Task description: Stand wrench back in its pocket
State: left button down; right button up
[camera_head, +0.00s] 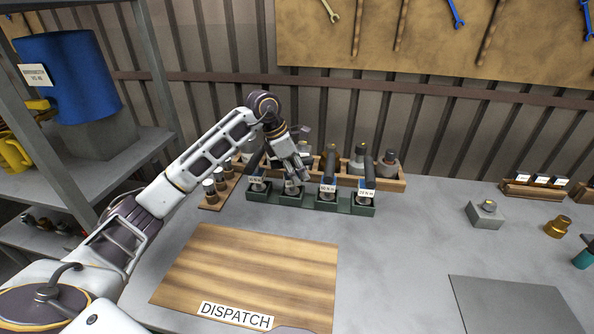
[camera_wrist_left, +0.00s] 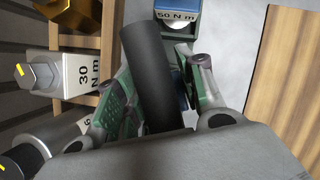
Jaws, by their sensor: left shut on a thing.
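My left gripper (camera_head: 300,171) is above the second pocket from the left of the green rack (camera_head: 317,205). In the left wrist view it is shut on the wrench (camera_wrist_left: 148,65), whose thick black handle stands up between the two green-padded fingers. The wrench's lower end is hidden by the fingers, so I cannot tell whether it sits in a pocket. Two other dark-handled wrenches (camera_head: 328,170) (camera_head: 368,178) stand upright in the right-hand pockets. A 50 N m label (camera_wrist_left: 177,15) shows at the top of the wrist view.
A wooden rack (camera_head: 391,184) with several knobbed weights stands close behind the green rack. A smaller wooden holder (camera_head: 211,204) with grey-topped pieces is at its left. The wooden dispatch board (camera_head: 250,270) in front is bare.

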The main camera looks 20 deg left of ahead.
pick_arm(q)
jog(key=c, duration=1.3)
grip_release()
jog(key=shift+f, duration=0.1)
jog(key=o, duration=0.4)
pick_arm(e)
jog(key=shift+r, duration=0.15)
pick_arm(q)
jog(key=shift+a+r, duration=0.15)
jog(key=shift+r, duration=0.3)
jog(key=p+v, duration=0.1)
jog(key=v, duration=0.9)
jog(key=shift+s+r, duration=0.15)
jog(key=shift+r, duration=0.25)
jog(key=shift+a+r, duration=0.15)
jog(key=shift+r, duration=0.1)
jog(key=shift+s, duration=0.1)
pick_arm(e)
jog(key=shift+s+d+f, duration=0.5)
jog(key=shift+f, duration=0.15)
jog(key=shift+s+d+f, duration=0.45)
jog(key=shift+s+f, duration=0.05)
jog(key=shift+f, duration=0.1)
